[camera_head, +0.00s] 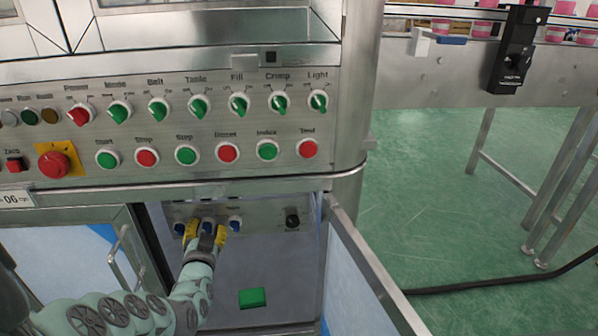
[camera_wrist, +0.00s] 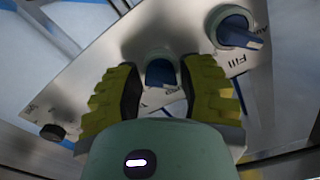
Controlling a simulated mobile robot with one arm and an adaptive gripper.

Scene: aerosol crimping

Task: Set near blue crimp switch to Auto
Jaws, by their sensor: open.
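Blue switches sit on a metal panel inside the open lower cabinet. In the head view, the middle blue switch (camera_head: 208,225) lies between the yellow fingers of my gripper (camera_head: 206,234). Another blue switch (camera_head: 180,229) is to its left and one (camera_head: 235,222) to its right. In the wrist view, the middle switch (camera_wrist: 161,72) lies between the open fingers of my gripper (camera_wrist: 160,98), with a gap showing beside it. A blue switch with a label reading Fill (camera_wrist: 237,32) is at the upper right. The middle switch's label is partly hidden, and its setting is unclear.
A black knob (camera_head: 292,218) is right of the switches, also in the wrist view (camera_wrist: 52,132). The cabinet's open door (camera_head: 370,275) stands at the right. The upper control panel (camera_head: 200,132) with green switches and buttons overhangs the cabinet. A green block (camera_head: 252,298) lies below.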

